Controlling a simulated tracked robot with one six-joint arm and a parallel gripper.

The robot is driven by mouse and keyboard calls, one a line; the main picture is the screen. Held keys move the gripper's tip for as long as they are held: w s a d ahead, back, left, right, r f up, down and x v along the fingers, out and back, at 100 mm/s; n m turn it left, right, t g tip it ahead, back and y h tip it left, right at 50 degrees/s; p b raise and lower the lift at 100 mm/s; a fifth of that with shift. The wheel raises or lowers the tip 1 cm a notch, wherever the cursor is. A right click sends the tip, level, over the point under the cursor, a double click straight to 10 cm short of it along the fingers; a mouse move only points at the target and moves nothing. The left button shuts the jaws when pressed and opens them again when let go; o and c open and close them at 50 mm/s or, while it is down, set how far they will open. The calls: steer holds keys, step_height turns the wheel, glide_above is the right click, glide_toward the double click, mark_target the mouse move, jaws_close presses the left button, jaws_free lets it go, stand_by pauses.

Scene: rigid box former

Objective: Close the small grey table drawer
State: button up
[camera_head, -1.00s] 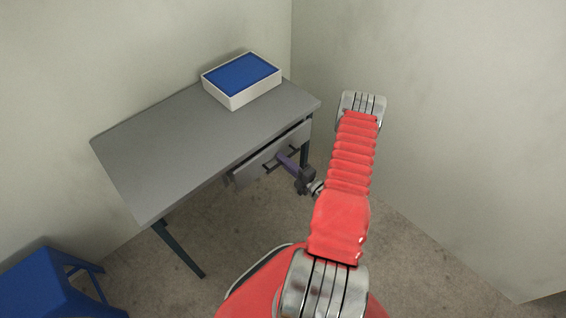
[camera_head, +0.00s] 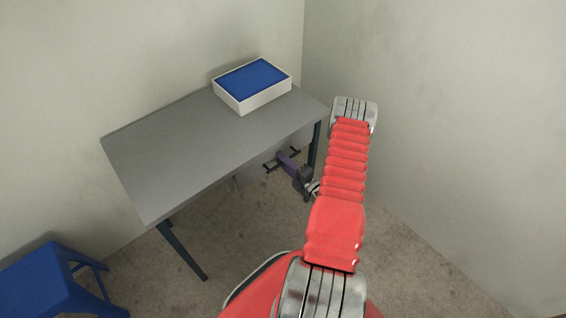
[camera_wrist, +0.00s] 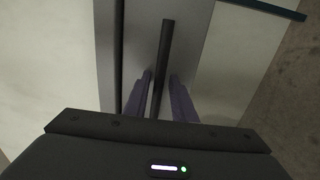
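The grey table (camera_head: 190,150) stands against the walls. Its drawer front (camera_wrist: 192,45) fills the middle of the wrist view, beside a dark strip along the tabletop edge. In the head view the drawer front is mostly hidden below the tabletop, and no open drawer interior shows. The dark bar handle (camera_wrist: 167,40) runs between the two purple fingers of my gripper (camera_wrist: 161,82). The fingers are apart, one on each side of the bar, with a small gap visible. My gripper also shows in the head view (camera_head: 282,158), at the handle just below the table's front edge.
A white box with a blue top (camera_head: 252,86) sits at the back right of the tabletop. A blue stool (camera_head: 40,280) stands at the lower left. A table leg (camera_head: 314,150) is close behind my gripper. Walls rise behind and to the right.

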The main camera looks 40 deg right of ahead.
steer(key=shift+o, duration=0.5)
steer(key=shift+r, duration=0.1)
steer(key=s, duration=1.3)
steer(key=shift+s+a, duration=0.3)
steer(key=shift+s, duration=0.1)
